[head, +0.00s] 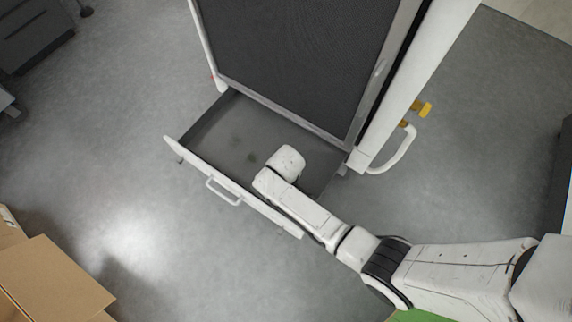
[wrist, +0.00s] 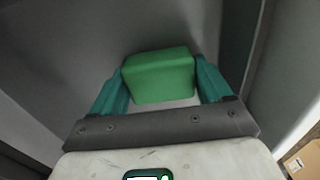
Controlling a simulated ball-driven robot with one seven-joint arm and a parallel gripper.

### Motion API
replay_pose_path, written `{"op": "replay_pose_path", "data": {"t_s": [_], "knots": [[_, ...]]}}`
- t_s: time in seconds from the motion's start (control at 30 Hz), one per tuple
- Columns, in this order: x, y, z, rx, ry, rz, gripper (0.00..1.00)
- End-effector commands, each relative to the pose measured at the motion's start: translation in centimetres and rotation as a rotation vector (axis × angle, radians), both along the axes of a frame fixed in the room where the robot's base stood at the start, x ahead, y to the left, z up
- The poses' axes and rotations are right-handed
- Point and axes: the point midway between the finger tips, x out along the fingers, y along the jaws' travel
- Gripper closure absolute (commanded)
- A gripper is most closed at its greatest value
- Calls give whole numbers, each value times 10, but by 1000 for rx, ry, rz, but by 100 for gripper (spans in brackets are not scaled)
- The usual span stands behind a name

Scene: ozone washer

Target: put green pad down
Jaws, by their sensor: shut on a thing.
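The green pad (wrist: 158,76) is a green block with rounded edges, seen in the wrist view between the teal fingers of my gripper (wrist: 162,82). The gripper is shut on it, one finger on each side. In the head view my arm reaches over the open drawer (head: 212,139) of the washer, and the wrist hides the gripper and the pad. Grey drawer surfaces surround the pad in the wrist view. I cannot tell whether the pad touches the drawer floor.
The washer (head: 300,55) has a dark front panel above the drawer. The drawer front has a white handle (head: 223,192). Cardboard boxes (head: 55,280) are at the lower left. A yellow fitting (head: 424,109) sticks out at the washer's right. The floor left of the drawer is clear.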

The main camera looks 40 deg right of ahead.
Motion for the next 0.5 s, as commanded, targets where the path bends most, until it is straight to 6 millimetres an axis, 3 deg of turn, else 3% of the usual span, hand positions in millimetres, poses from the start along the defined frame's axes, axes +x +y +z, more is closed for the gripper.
{"op": "replay_pose_path", "data": {"t_s": [0.13, 0.17, 0.2, 0.37, 0.5], "knots": [[0, 0, -4, 0, 1, 0, 55], [0, 0, -3, 0, 0, 0, 19], [0, 0, -3, 0, 0, 0, 15], [0, 0, -3, 0, 1, 0, 0], [0, 0, -3, 0, 1, 0, 0]]}}
